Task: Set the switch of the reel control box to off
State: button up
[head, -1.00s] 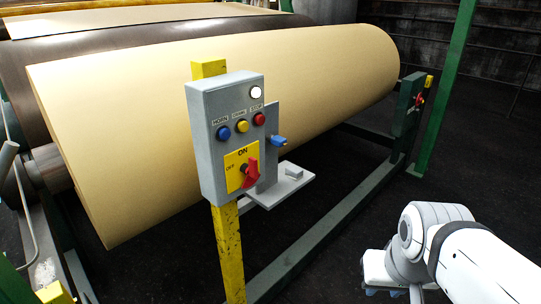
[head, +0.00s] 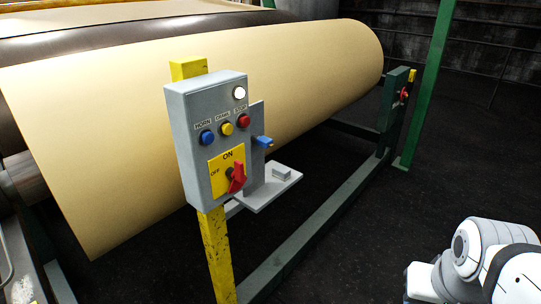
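The reel control box (head: 211,143) is a grey box on a yellow post, left of centre in the head view. Its rotary switch (head: 237,178) has a red handle on a yellow plate (head: 216,186), marked ON at the top and OFF at the left. The handle stands roughly upright, not turned toward the OFF mark. My white arm shows at the lower right, well apart from the box. My gripper cannot be made out in the picture.
Blue, yellow and red buttons (head: 227,128) sit above the switch, with a white lamp (head: 239,93) over them. A blue knob (head: 262,142) and grey shelf (head: 268,188) stick out at the right. A large paper roll (head: 110,120) stands behind. Dark floor (head: 350,235) is free at the right.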

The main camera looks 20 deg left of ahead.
aim_at(239, 179)
jog(key=z, duration=0.1)
jog(key=k, duration=1.1)
jog(key=u, duration=0.5)
jog(key=i, duration=1)
jog(key=u, duration=0.1)
